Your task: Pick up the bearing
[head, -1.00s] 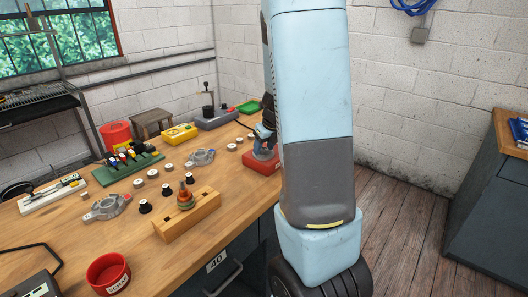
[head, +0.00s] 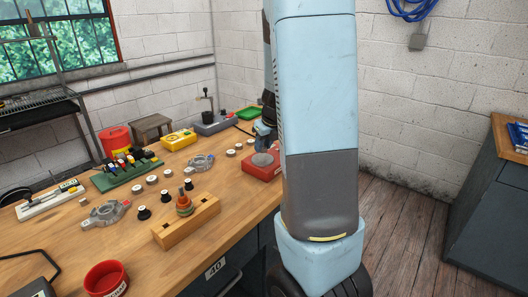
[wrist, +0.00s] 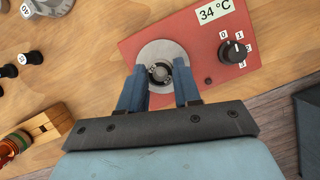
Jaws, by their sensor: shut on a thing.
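A small ring-shaped bearing (wrist: 160,73) with a dark centre sits between my fingertips in the wrist view. My gripper (wrist: 158,80) is shut on it from both sides. Below it lies the round grey plate (wrist: 152,52) of a red heater box (wrist: 205,50), which has a dial and a 34 °C display. In the head view my gripper (head: 262,139) is just above this red box (head: 257,172), partly behind my own arm. The bearing cannot be made out in the head view.
On the wooden bench (head: 130,240) stand several small round parts, two grey housings (head: 106,213) (head: 200,162), a wooden block (head: 187,222) with a coloured stack, a green rack (head: 125,175) and a red bowl (head: 106,279). Bare wood lies left of the heater.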

